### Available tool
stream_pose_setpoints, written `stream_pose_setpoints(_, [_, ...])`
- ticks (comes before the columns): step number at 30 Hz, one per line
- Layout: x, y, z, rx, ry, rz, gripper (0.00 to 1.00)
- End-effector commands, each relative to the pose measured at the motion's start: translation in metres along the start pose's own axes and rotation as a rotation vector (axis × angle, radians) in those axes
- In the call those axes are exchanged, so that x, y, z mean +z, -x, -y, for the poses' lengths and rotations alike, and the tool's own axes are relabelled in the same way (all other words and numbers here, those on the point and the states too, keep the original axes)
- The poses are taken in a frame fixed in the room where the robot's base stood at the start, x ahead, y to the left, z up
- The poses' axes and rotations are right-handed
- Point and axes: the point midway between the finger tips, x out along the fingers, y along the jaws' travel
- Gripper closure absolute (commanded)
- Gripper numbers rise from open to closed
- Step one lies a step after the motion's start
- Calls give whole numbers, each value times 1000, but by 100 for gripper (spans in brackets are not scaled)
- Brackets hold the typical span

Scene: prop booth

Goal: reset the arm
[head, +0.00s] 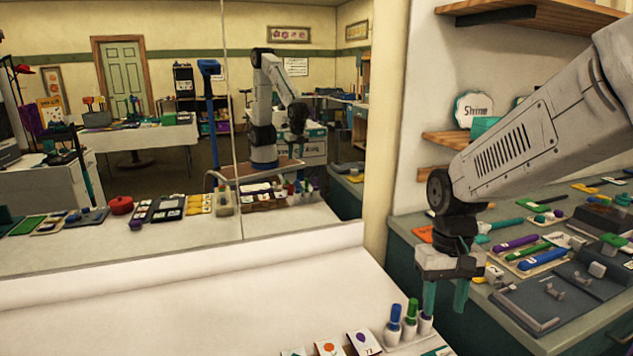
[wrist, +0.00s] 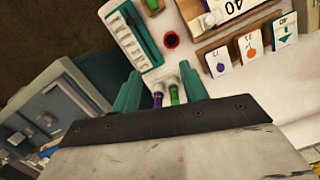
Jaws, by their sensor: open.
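My arm reaches in from the right in the head view. My gripper (head: 446,297) hangs fingers-down with its two teal fingers apart and empty. It is above the gap between the white table and the side counter, just right of a small group of white markers with blue (head: 394,326), green (head: 410,313) and purple caps. In the wrist view my gripper (wrist: 161,88) is also open. A purple marker (wrist: 158,98) and a green marker (wrist: 174,94) show between its fingers, but the head view shows them to its left.
Cards (head: 363,343) stand at the white table's (head: 230,300) front. The side counter (head: 480,290) carries several coloured tools and a dark tray (head: 545,300). Wall shelves (head: 440,141) are behind my arm. A large mirror (head: 215,150) reflects the room and my arm.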

Motion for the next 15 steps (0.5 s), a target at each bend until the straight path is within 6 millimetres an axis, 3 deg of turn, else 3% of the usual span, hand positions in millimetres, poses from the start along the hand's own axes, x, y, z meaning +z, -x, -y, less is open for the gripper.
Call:
stream_pose_setpoints(3, [47, 21, -4, -1, 1, -11, 56])
stream_pose_setpoints(9, [122, 42, -10, -3, -3, -51, 56])
stream_pose_setpoints(15, [181, 51, -14, -3, -13, -131, 56])
